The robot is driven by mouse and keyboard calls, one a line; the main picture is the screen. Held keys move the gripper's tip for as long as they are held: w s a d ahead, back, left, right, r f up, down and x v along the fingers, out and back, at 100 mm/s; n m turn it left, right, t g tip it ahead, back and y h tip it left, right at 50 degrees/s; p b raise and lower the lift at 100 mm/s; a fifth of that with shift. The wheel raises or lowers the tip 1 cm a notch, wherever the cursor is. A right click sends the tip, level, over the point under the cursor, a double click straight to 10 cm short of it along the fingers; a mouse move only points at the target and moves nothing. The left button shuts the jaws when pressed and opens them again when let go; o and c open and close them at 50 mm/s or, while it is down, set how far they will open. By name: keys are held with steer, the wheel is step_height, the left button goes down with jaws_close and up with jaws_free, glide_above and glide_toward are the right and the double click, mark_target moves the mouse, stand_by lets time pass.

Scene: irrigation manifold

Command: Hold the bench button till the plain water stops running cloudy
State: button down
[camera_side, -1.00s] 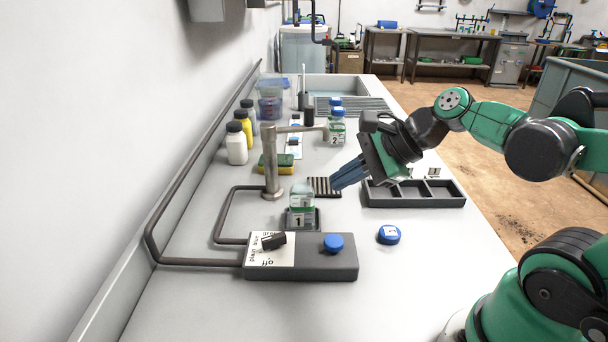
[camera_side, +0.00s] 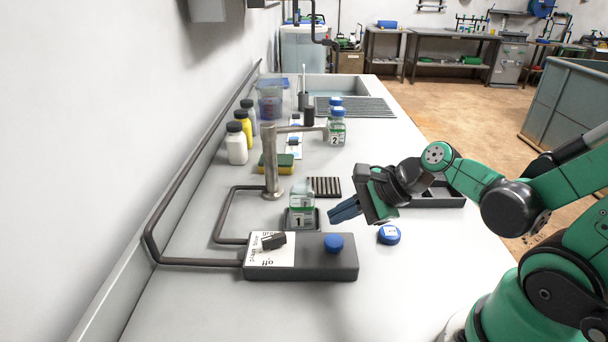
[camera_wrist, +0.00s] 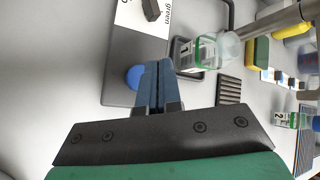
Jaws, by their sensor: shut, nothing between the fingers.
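The bench button (camera_side: 333,242) is a blue dome on a grey control box (camera_side: 310,268), and it also shows in the wrist view (camera_wrist: 134,77). A black selector knob (camera_side: 272,241) sits on the box's white label. Bottle 1 (camera_side: 302,209) stands uncapped behind the box, under the metal spout (camera_side: 271,160). I cannot make out the water's clarity or any stream. My gripper (camera_side: 333,214) is shut and empty, with blue fingers above and behind the button, apart from it. In the wrist view my gripper (camera_wrist: 156,66) is beside the button.
A blue cap (camera_side: 389,234) lies right of the box. A black divided tray (camera_side: 440,198) is partly behind my arm. Bottle 2 (camera_side: 336,130), a yellow-green sponge (camera_side: 277,163) and several supply bottles (camera_side: 236,146) stand farther back. The bench front is clear.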

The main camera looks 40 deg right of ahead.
mark_target(340, 241)
steer(key=shift+f, duration=1)
steer(key=shift+r, duration=0.15)
stand_by(6.3)
steer(key=shift+r, duration=2.35)
